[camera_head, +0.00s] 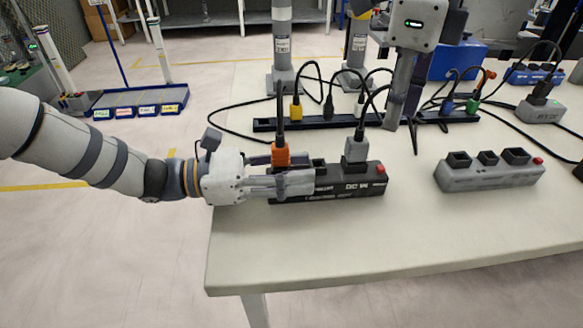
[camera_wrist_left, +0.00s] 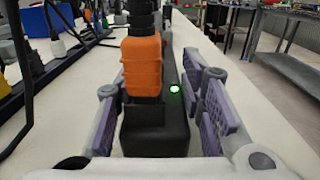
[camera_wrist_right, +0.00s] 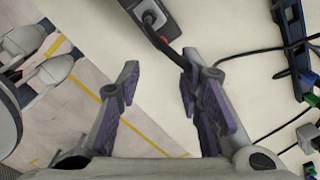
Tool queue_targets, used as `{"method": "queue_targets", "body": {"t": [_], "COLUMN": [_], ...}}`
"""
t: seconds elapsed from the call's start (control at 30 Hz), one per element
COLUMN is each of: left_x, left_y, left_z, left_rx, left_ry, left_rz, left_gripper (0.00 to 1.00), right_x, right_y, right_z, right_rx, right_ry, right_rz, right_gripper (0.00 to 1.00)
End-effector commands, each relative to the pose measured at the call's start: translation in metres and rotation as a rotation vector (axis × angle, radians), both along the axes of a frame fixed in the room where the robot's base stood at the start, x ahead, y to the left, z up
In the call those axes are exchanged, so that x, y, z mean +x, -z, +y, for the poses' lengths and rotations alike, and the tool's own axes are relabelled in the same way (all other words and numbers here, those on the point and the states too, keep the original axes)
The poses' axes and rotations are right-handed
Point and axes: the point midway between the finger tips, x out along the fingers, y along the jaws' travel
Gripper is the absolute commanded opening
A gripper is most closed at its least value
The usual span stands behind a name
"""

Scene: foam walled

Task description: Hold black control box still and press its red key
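The black control box (camera_head: 347,187) lies on the table, with an orange plug (camera_head: 281,155) and a grey plug (camera_head: 355,150) in its top. Its red key (camera_head: 381,168) is at the right end, uncovered. My left gripper (camera_head: 290,184) is at the box's left end, its fingers along the two long sides. In the left wrist view the fingers straddle the black box (camera_wrist_left: 155,140); a narrow gap shows at the right finger. A green light (camera_wrist_left: 174,89) glows on top. My right gripper (camera_wrist_right: 160,65) is open and empty, pointing down above the table behind the box.
A grey box (camera_head: 490,173) with sockets and its own red key stands to the right. A black strip (camera_head: 330,121) with several plugs and cables lies behind. A dark cable (camera_wrist_right: 164,48) passes near my right fingertips. The front of the table is clear.

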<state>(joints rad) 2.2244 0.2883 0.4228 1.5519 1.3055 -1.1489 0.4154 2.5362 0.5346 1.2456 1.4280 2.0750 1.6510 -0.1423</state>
Motion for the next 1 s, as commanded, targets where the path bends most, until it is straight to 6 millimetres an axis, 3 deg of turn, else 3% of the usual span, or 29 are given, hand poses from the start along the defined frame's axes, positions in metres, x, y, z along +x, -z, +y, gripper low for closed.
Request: {"method": "queue_targets", "body": {"t": [0.03, 0.1, 0.17, 0.3, 1.0], "left_x": [0.0003, 0.0002, 0.0003, 0.0003, 0.0004], "left_y": [0.0, 0.0, 0.0, 0.0, 0.0001], "left_z": [0.0002, 0.0002, 0.0002, 0.0003, 0.0004], "left_rx": [0.0, 0.0, 0.0, 0.0, 0.001], "left_ry": [-0.001, -0.001, -0.001, -0.001, -0.001], "left_rz": [0.0, -0.001, -0.001, -0.001, -0.001], "left_gripper": [0.15, 0.0, 0.0, 0.0, 0.0], "right_x": [0.0, 0.0, 0.0, 0.0, 0.0], "right_y": [0.0, 0.0, 0.0, 0.0, 0.0], "right_z": [0.0, 0.0, 0.0, 0.0, 0.0], "right_rx": [0.0, 0.0, 0.0, 0.0, 0.0], "right_ry": [0.0, 0.0, 0.0, 0.0, 0.0], "right_rz": [0.0, 0.0, 0.0, 0.0, 0.0], "right_gripper": [0.33, 0.33, 0.31, 0.0, 0.0]}}
